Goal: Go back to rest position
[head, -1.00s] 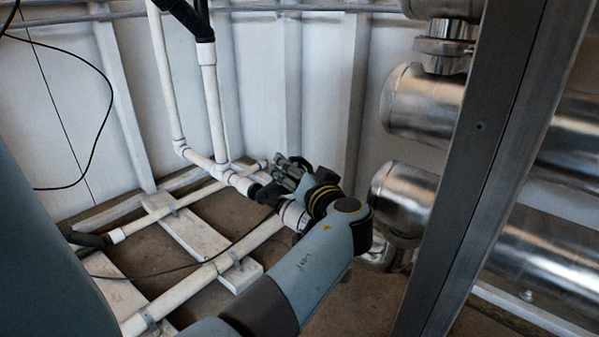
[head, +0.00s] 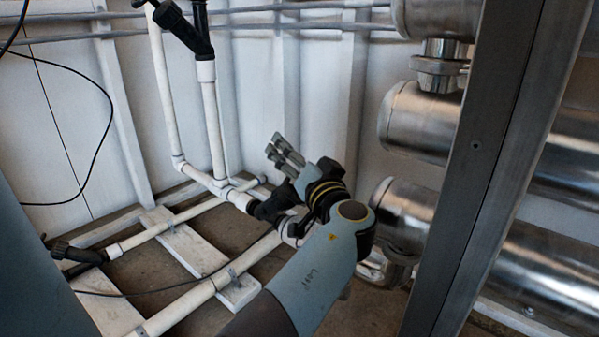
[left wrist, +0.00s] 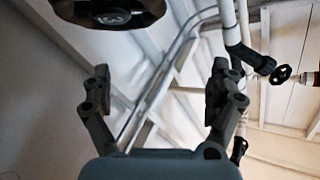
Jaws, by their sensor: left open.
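My left gripper (head: 284,153) is raised in the middle of the head view, above the white pipes near the floor. Its fingers point up and to the left. In the left wrist view the two fingers of my left gripper (left wrist: 160,85) stand wide apart with nothing between them. Behind them are the wall, metal rails and white pipe. My right gripper is in neither view.
White pipes (head: 208,286) with a black valve (head: 275,203) run low beneath my left gripper. Shiny steel cylinders (head: 420,118) and a grey metal post (head: 478,150) stand at the right. In the left wrist view a black valve handwheel (left wrist: 281,74) shows at the right.

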